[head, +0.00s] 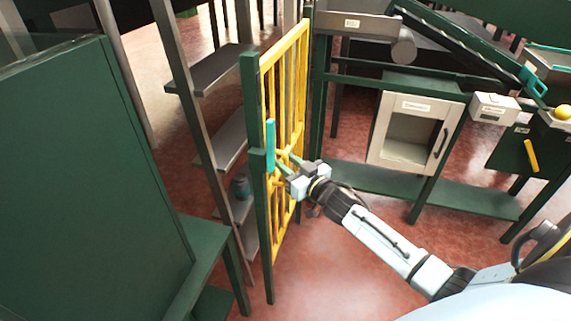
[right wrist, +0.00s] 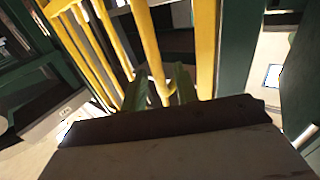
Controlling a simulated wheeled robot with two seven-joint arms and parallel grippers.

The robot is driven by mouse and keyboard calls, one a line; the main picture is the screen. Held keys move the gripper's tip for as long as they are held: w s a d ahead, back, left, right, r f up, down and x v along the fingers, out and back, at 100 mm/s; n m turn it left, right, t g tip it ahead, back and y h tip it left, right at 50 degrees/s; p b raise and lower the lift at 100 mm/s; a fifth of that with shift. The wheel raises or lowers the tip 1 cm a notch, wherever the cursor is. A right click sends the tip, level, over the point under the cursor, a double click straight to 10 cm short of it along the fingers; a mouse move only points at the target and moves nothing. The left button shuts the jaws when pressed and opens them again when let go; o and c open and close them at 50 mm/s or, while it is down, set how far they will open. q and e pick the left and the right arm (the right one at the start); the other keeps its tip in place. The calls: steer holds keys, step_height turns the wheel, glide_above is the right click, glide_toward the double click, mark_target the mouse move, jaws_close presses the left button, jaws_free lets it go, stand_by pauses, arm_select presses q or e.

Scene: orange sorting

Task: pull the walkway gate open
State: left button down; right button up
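The yellow barred walkway gate (head: 285,85) stands upright in the middle of the head view, next to a green post (head: 256,150). A teal upright handle (head: 270,145) is on its near side. My right gripper (head: 284,163) is at the gate's bars, just right of the handle. In the right wrist view, the two green fingers (right wrist: 162,92) are apart, with a yellow bar between and beyond them. I cannot tell whether they touch it. The gate's yellow bars (right wrist: 205,45) fill the upper middle there. My left gripper is not in view.
A large green panel (head: 85,180) fills the left. A white cabinet (head: 376,135) is at right. Reddish floor (head: 330,270) is free before the gate.

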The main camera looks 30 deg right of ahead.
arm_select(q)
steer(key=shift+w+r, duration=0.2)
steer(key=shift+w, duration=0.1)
arm_select(e)
steer(key=shift+w+a, duration=0.1)
steer(key=shift+w, duration=0.5)
jaws_close()
